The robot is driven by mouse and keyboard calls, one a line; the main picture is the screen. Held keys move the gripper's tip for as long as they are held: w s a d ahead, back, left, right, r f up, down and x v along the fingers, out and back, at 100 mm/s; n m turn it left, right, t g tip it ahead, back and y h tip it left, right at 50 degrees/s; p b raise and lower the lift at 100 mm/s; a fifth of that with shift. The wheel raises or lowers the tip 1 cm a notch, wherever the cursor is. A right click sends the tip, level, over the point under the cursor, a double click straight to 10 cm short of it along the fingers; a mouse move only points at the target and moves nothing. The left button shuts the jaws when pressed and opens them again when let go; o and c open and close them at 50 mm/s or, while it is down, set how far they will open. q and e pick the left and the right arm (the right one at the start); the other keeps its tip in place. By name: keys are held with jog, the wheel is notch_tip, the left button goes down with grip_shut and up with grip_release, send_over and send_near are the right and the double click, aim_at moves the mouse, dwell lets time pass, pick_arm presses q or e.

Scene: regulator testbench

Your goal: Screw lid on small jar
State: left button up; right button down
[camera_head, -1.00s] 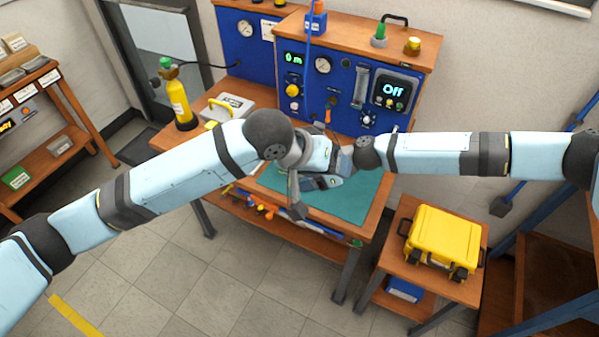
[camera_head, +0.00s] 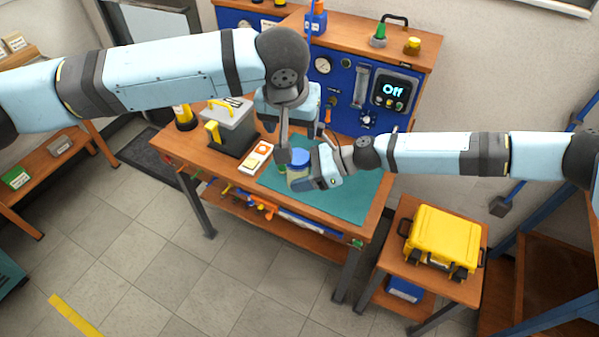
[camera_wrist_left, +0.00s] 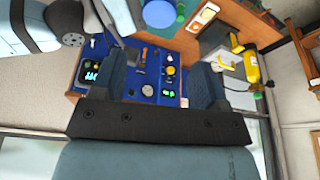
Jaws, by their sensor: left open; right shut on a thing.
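A small jar (camera_head: 298,174) with a blue top, which looks like the lid (camera_head: 300,157), stands upright above the teal mat. My right gripper (camera_head: 312,176) is shut on the jar from the right; its fingers are partly hidden. My left gripper (camera_head: 285,152) is open and points down, with one dark finger just left of the blue lid. The other finger is hard to make out. In the left wrist view both fingers are apart with nothing between them, and the blue lid (camera_wrist_left: 159,13) shows at the top edge. How firmly the lid sits cannot be told.
The teal mat (camera_head: 335,205) lies on the wooden bench. A grey case (camera_head: 234,130) with yellow handles and a small white panel (camera_head: 255,158) stand left of it. The blue regulator panel (camera_head: 350,90) rises behind. A yellow case (camera_head: 442,238) sits on a side table.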

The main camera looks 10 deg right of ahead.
aim_at(297, 156)
pick_arm(q)
jog(key=x, duration=1.2)
jog(key=shift+c, duration=0.3)
jog(key=c, duration=0.7)
jog(key=shift+a+m+h, duration=0.1)
jog(key=shift+m+h, duration=0.3)
jog(key=shift+m, duration=1.2)
jog(key=shift+c, duration=0.2)
jog(key=o, duration=1)
